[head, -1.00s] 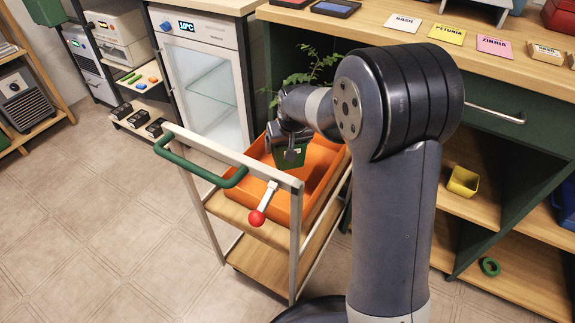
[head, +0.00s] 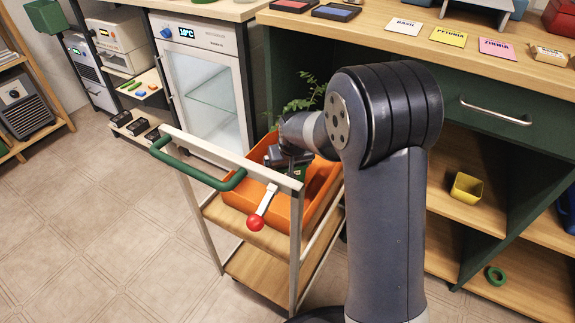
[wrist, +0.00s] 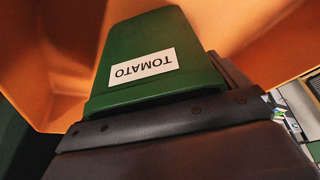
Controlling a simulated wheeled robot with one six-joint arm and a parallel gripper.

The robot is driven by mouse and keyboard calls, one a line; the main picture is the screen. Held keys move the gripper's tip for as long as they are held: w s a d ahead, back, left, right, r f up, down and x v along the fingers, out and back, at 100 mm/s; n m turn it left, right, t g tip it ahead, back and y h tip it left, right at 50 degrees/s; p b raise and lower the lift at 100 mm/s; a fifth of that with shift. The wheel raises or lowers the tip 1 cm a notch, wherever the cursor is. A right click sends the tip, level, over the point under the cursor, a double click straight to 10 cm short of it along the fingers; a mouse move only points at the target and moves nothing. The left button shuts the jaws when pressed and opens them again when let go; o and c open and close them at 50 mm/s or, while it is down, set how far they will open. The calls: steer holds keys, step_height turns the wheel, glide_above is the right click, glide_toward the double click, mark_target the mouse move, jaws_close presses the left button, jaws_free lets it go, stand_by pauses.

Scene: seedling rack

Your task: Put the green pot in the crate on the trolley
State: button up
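The green pot with a white TOMATO label (wrist: 125,85) fills the middle of the wrist view, and its label reads upside down. My gripper (wrist: 160,122) is against the pot and appears shut on it. In the head view my gripper (head: 287,160) is over and partly within the orange crate (head: 240,196). There the pot is mostly hidden behind the gripper, and leaves (head: 308,100) rise behind my arm. The crate stands on the upper shelf of the trolley (head: 262,272). Orange crate walls (wrist: 60,60) surround the pot in the wrist view. Whether the pot touches the crate floor is hidden.
The trolley's green handle (head: 190,165) and a red-knobbed lever (head: 255,222) are on its near side. A glass-fronted cabinet (head: 210,90) stands behind. The workbench (head: 480,62) with name cards is at right, a yellow pot (head: 466,187) beneath. Floor at left is clear.

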steer(key=shift+o, duration=0.4)
steer(key=shift+r, duration=0.2)
steer(key=p+v, duration=0.4)
steer(key=v, duration=0.8)
